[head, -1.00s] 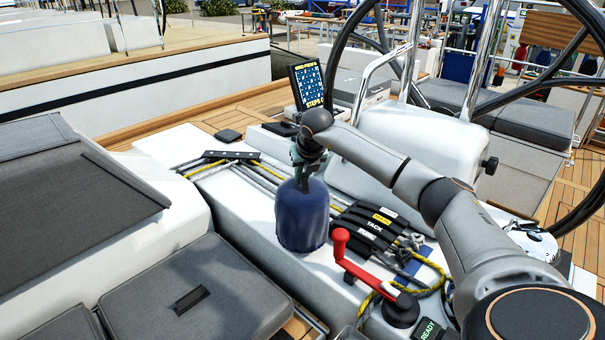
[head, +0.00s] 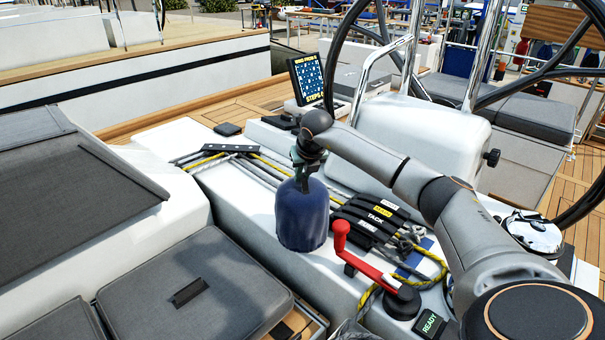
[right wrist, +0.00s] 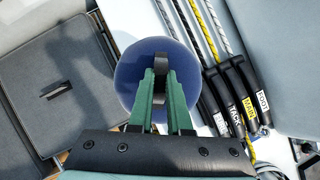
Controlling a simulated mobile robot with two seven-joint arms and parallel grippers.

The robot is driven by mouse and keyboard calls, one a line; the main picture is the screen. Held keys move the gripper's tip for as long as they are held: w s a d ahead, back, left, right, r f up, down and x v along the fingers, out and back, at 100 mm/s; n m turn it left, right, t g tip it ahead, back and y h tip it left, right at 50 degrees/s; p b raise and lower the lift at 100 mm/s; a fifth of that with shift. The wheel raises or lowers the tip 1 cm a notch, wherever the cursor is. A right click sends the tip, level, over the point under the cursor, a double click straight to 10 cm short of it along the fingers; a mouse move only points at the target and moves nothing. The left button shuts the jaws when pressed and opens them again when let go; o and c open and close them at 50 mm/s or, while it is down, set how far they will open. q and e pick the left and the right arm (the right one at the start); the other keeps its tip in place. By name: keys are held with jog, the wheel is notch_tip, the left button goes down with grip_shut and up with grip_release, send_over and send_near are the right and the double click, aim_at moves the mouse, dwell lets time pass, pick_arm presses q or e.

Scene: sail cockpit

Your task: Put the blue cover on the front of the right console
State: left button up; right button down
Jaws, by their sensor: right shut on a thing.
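The blue cover (head: 302,222) is a dark blue, rounded cylinder on the white console (head: 262,196), at its inner edge beside the rope clutches. In the right wrist view the cover (right wrist: 130,78) shows from above as a blue disc with a dark strap on top. My right gripper (head: 304,184) is directly above it, pointing down. Its green fingers (right wrist: 160,80) are shut on the dark strap. Whatever is under the cover is hidden. Whether the cover's lower rim touches the console all round I cannot tell. My left gripper is not in view.
Black rope clutches (head: 370,220) with labels sit close right of the cover. A red-handled winch crank (head: 362,262) stands in front of them. Ropes run along the console top. A screen (head: 308,80) and a steering wheel (head: 352,50) are behind. Grey cushions (head: 195,290) lie to the left.

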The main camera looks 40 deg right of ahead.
jog(key=shift+f, duration=0.3)
dwell(0.5)
jog(key=shift+c, duration=1.5)
grip_release()
jog(key=shift+r, duration=0.15)
jog(key=shift+r+p, duration=3.3)
jog(key=shift+r, duration=1.15)
jog(key=shift+f, duration=0.1)
